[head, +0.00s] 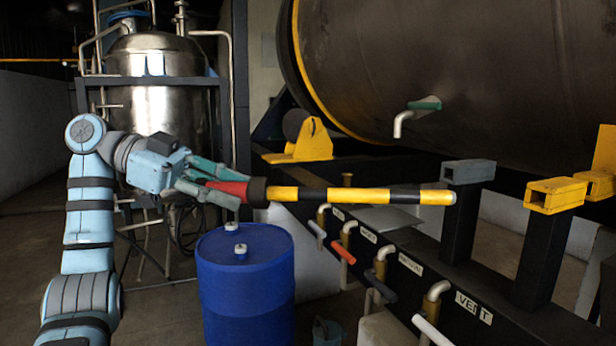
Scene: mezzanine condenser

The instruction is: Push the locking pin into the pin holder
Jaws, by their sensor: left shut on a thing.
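The locking pin (350,195) is a long rod with yellow and black stripes, a black collar and a red grip at its left end. My left gripper (226,185) is shut on the red grip and holds the pin nearly level, its tip pointing right. Two box-shaped, open-ended holders stand on black posts at the right: a grey one (468,171) and a yellow one (556,194). I cannot tell which one is the task's pin holder. The pin's tip shows just below the grey holder, overlapping its post in the picture; contact cannot be told. My right gripper is out of view.
A blue drum (245,285) stands below the gripper. A black rail (420,285) with labelled pipes and coloured valve handles runs below the pin. A large dark tank (450,80) fills the upper right. A steel vessel (160,100) stands behind my arm.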

